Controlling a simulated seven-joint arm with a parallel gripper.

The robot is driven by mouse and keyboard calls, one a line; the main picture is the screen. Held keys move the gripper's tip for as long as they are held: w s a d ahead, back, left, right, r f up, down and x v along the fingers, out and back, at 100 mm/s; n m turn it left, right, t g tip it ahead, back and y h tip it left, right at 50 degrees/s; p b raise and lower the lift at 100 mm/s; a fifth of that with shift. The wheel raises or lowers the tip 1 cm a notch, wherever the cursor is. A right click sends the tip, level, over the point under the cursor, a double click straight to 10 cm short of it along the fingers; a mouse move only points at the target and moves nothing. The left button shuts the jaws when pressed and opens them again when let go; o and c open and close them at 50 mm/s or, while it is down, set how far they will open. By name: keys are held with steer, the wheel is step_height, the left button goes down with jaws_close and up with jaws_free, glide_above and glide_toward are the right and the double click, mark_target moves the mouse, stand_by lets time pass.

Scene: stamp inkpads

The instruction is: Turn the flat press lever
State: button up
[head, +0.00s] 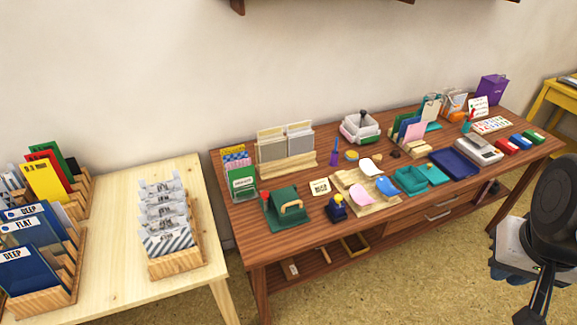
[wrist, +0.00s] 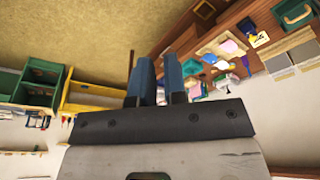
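The green press (head: 287,208) stands on the dark wooden table, left of the table's middle, with a tan wooden lever handle (head: 292,205) on it. It seems to show upside down in the wrist view too, as a green block with a tan handle (wrist: 297,13) at the top right. My gripper (wrist: 159,60) has two blue fingers with a narrow gap between them and nothing in it. It is well away from the press. My arm's end shows at the right edge of the head view, in front of the table's right end.
Near the press are a card display (head: 242,182), a small dark blue stamp (head: 336,208) and a wooden tray (head: 372,206). Blue and teal trays, boxes and racks crowd the right side. A pale table (head: 112,212) with card racks stands left. Open floor lies in front.

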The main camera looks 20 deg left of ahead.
steer(key=o, duration=0.5)
steer(key=shift+w+a, duration=0.15)
steer(key=shift+w, duration=0.15)
steer(key=shift+o, duration=1.2)
steer(key=w+a+n+g, duration=0.1)
steer(key=w+a+n, duration=0.5)
steer(key=w, duration=0.6)
steer(key=a, duration=0.2)
steer(key=shift+a+h, duration=0.3)
steer(key=shift+a, duration=0.1)
steer(key=n+h, duration=0.3)
steer(key=n, duration=1.4)
glide_above(264, 193)
steer(key=s+a, duration=0.1)
steer(key=a, duration=0.2)
step_height(264, 193, down, 22)
steer(key=shift+s+r, duration=0.15)
steer(key=shift+x, duration=3.9)
